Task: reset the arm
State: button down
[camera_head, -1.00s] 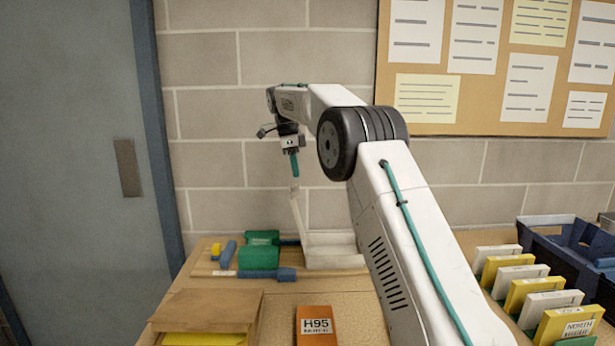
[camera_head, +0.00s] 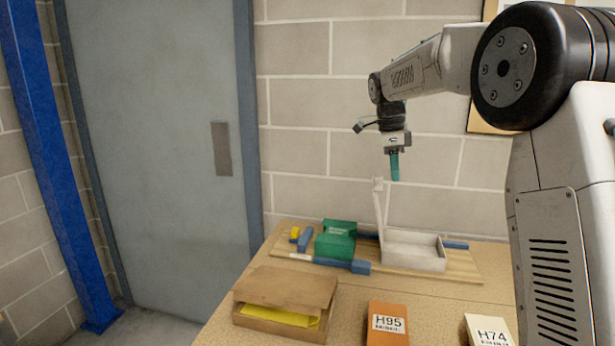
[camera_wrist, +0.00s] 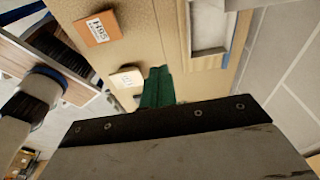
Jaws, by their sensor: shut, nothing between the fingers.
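My gripper (camera_head: 394,166) has green fingers and points down in the head view. It is shut and empty. It hangs in the air above the white open box (camera_head: 413,252) at the back of the table, apart from it. In the wrist view the green fingers (camera_wrist: 158,88) show in front of the tabletop, with nothing between them. My arm comes in from the right side of the head view, bent at a large black joint.
On the table (camera_head: 240,318) are a brown box (camera_head: 285,300) with yellow inside, a green box (camera_head: 336,240), blue pieces, an orange H95 card (camera_head: 387,325) and a white H74 card (camera_head: 488,330). A grey door (camera_head: 165,130) and blue post (camera_head: 60,170) stand left. A block wall (camera_head: 330,60) is behind.

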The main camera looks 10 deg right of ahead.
jog(key=s+a+f+n, duration=0.2)
jog(key=s+n, duration=0.5)
jog(key=s, duration=0.7)
jog(key=s+a+f+n+t+y, duration=0.1)
jog(key=s+a+f+n, duration=0.2)
jog(key=s+n, duration=0.5)
jog(key=s+a+f+n+t, duration=0.1)
jog(key=s+a+n, duration=0.4)
jog(key=s, duration=1.5)
jog(key=f+n, duration=0.1)
jog(key=n, duration=0.2)
jog(key=shift+f+y, duration=0.25)
jog(key=shift+y, duration=0.05)
